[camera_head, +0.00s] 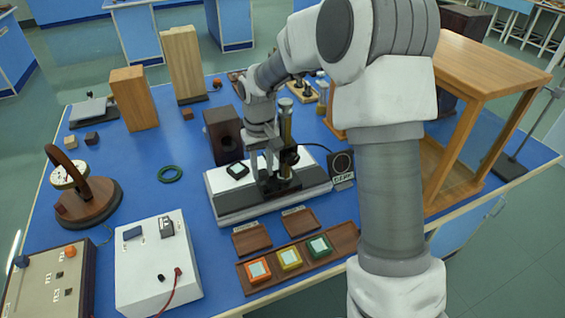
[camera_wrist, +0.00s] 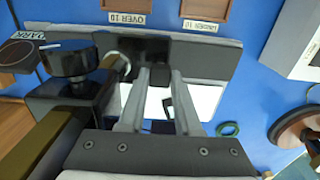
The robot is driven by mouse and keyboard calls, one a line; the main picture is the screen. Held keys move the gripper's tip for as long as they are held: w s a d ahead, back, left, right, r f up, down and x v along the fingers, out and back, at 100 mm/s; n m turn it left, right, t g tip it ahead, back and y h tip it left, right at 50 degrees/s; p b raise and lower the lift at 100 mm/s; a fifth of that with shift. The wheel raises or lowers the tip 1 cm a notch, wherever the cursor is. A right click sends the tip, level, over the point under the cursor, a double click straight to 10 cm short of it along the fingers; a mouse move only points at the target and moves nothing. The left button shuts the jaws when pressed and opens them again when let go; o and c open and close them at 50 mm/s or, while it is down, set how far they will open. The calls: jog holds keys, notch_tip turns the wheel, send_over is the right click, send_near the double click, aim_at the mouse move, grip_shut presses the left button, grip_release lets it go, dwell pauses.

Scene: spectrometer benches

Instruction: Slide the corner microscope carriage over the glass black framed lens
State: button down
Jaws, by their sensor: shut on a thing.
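The microscope carriage (camera_head: 287,181) is a black block with a brass column, toward the right part of a white-topped base (camera_head: 228,208) with a dark front. In the wrist view the carriage's black part (camera_wrist: 154,48) lies at my fingertips. My gripper (camera_head: 266,174) points down at it and is shut on it. The black framed lens (camera_head: 237,171) lies flat on the white top, left of the carriage and apart from it. In the wrist view the lens is mostly hidden behind my fingers.
A brown tray (camera_head: 337,243) holds orange, yellow and green framed pieces in front. Two small labelled trays (camera_head: 252,239) (camera_head: 299,222) lie between it and the base. A dark speaker-like box (camera_head: 223,134) stands behind the lens. A small meter box (camera_head: 342,167) stands right of the base.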

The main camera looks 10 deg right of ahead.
jog(key=a, duration=0.3)
jog(key=s+a, duration=0.1)
jog(key=a, duration=0.3)
jog(key=s+a, duration=0.1)
jog(key=a, duration=0.2)
jog(key=shift+a, duration=0.2)
jog(key=c, duration=0.9)
grip_release()
notch_tip(320, 180, up, 18)
jog(key=shift+f+p, duration=0.2)
jog(key=shift+p, duration=0.95)
